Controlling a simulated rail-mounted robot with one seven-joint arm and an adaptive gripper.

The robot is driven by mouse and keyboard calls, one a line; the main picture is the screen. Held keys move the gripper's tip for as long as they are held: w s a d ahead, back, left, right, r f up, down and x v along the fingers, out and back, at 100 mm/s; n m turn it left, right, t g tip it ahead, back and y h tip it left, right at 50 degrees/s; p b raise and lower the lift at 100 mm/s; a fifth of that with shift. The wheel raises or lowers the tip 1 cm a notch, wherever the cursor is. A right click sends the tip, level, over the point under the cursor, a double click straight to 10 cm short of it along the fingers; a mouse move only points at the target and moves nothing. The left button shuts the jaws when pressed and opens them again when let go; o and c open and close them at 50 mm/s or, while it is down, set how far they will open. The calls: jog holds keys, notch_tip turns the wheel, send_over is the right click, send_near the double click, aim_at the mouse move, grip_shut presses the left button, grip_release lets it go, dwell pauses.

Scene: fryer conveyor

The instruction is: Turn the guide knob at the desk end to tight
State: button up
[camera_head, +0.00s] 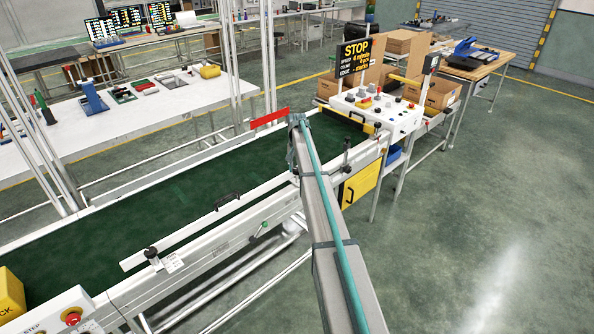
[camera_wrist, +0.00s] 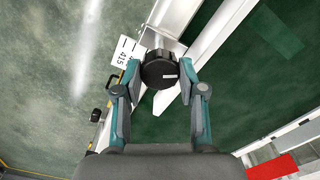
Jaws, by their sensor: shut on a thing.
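In the wrist view a round black guide knob (camera_wrist: 157,72) with a short white mark right of its centre sits at the end of a pale metal bracket. My gripper (camera_wrist: 160,69) has one finger on each side of the knob, closed on its rim. A white label card (camera_wrist: 124,52) with dark markings lies just left of the knob. In the head view my arm hides this knob and most of my gripper at the far part of the guide rail (camera_head: 238,213). Another black knob (camera_head: 150,252) with a label stands at the near end of that rail.
The green belt (camera_head: 150,205) runs beside the rail. A red plate (camera_head: 269,118) stands just beyond my arm. The floor at right is clear.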

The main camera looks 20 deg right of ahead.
jog(key=m+b, duration=0.1)
jog(key=m, duration=0.2)
jog(key=shift+f+m+b, duration=0.1)
jog(key=shift+m+b, duration=0.2)
jog(key=shift+b, duration=0.1)
jog(key=m+b, duration=0.1)
jog(key=m, duration=0.2)
jog(key=shift+m, duration=0.3)
jog(key=m+b, duration=0.1)
jog(key=m, duration=0.2)
jog(key=shift+m+b, duration=0.65)
jog(key=shift+m, duration=1.35)
jog(key=o, duration=1.2)
jog(key=shift+c, duration=0.2)
